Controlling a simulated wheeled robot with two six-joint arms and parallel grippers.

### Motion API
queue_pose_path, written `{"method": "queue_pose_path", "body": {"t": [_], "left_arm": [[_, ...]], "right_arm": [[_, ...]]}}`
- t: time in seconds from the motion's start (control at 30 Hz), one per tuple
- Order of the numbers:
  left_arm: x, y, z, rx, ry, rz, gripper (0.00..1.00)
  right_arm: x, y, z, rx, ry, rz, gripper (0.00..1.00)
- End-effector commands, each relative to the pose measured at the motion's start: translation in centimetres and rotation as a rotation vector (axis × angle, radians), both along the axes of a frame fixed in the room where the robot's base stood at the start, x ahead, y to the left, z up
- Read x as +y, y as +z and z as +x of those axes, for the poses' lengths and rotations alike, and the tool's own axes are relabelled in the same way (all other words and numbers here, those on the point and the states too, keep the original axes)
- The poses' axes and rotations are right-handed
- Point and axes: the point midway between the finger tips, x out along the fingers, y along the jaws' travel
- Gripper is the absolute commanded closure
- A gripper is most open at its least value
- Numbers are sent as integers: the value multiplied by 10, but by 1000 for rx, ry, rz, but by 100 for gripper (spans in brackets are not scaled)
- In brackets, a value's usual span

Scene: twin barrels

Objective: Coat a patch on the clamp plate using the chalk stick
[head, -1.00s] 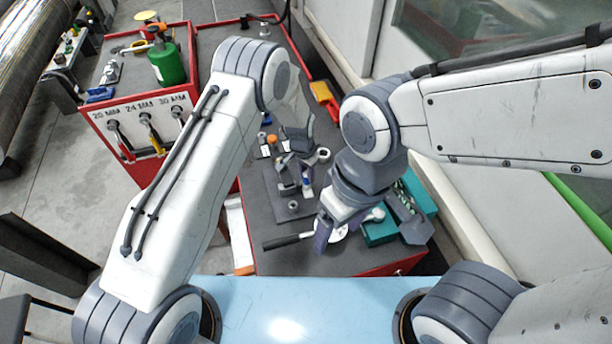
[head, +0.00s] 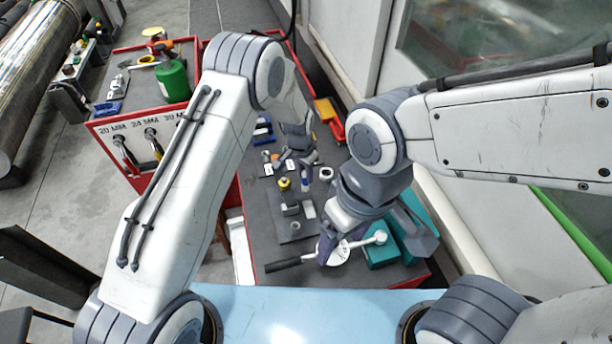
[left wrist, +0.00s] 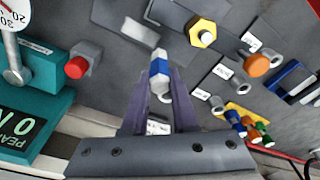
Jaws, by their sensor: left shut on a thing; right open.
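My left gripper (head: 303,163) is shut on the chalk stick, a short blue-and-white stick (head: 306,177) that also shows between the purple fingertips in the left wrist view (left wrist: 159,68). The clamp plate, a dark grey plate with metal blocks on it (head: 284,232), lies on the bench nearer me than the left gripper. It shows at the top of the left wrist view (left wrist: 108,14). A whitish patch (head: 308,208) shows at its right side and also in the left wrist view (left wrist: 140,30). The stick appears clear of it. My right gripper (head: 328,248) is open over a white dial.
A black-handled tool (head: 282,264) with the dial lies at the bench's front. Teal boxes (head: 382,255) stand to the right. A yellow hex piece (left wrist: 202,32), an orange-topped piece (left wrist: 257,65) and a red-topped piece (left wrist: 78,67) surround the left gripper. A green bottle (head: 173,82) stands on the left cabinet.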

Motion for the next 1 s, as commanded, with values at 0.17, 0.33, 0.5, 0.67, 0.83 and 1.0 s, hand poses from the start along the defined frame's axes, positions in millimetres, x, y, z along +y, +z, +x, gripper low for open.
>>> {"method": "queue_pose_path", "body": {"t": [0.17,0.33,0.5,0.67,0.83,1.0], "left_arm": [[-1,18,0,-2,-2,0,100],[-3,22,0,-1,-3,0,100],[-3,21,0,-1,-3,0,100],[-2,21,0,-1,-3,0,100],[-2,21,0,-1,-3,0,100],[-2,21,0,-1,-2,0,100]], "right_arm": [[0,12,0,0,-1,0,25],[0,13,0,0,-1,0,25],[0,12,0,0,-1,0,25],[0,12,0,0,-1,0,25],[0,12,0,0,-1,0,25],[0,12,0,0,-1,0,25]]}}
